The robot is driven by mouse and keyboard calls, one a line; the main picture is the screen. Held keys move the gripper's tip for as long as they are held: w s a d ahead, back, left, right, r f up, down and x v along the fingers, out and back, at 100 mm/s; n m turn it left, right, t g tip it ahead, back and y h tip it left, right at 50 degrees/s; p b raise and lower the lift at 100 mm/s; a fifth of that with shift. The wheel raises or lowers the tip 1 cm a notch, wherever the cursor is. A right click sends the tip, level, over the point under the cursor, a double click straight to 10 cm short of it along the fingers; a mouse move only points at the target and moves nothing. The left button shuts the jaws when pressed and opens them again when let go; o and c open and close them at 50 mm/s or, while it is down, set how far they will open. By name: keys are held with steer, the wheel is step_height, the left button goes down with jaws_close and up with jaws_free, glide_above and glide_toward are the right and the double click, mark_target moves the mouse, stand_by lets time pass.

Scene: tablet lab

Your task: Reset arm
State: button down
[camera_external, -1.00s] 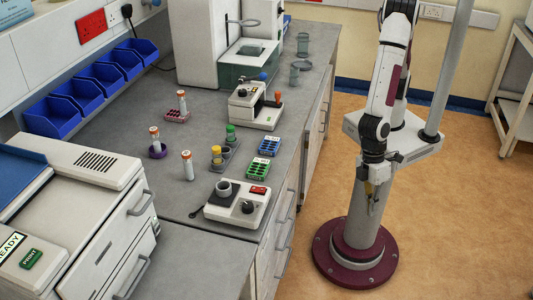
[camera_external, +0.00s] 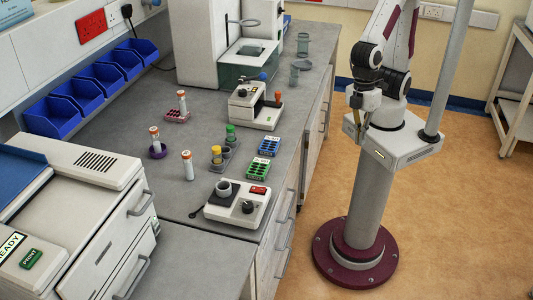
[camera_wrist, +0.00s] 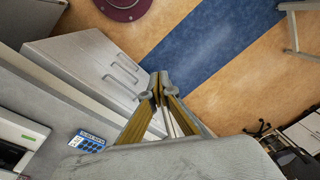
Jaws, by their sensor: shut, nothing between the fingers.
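My gripper (camera_external: 361,138) hangs beside my pedestal, to the right of the bench and clear of it, with its fingers pointing down. In the wrist view my gripper (camera_wrist: 158,82) has its fingertips together with nothing between them. The floor and the bench's drawer fronts lie below it in that view.
Blue bins (camera_external: 100,75) line the wall. The floor (camera_external: 450,220) right of the bench is free.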

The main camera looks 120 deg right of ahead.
steer(key=s+d+r+m+t, duration=0.1)
steer(key=s+d+r+t, duration=0.1)
steer(key=d+r, duration=0.4)
steer(key=s+d+r+m+t+h, duration=0.1)
steer(key=s+d+r+m+t, duration=0.1)
steer(key=d+r, duration=0.4)
steer(key=s+d+t, duration=0.1)
steer(key=d, duration=0.2)
steer(key=shift+s+d+r+h, duration=0.15)
steer(key=shift+s+d+h, duration=0.05)
steer(key=shift+h, duration=0.1)
stand_by(1.0)
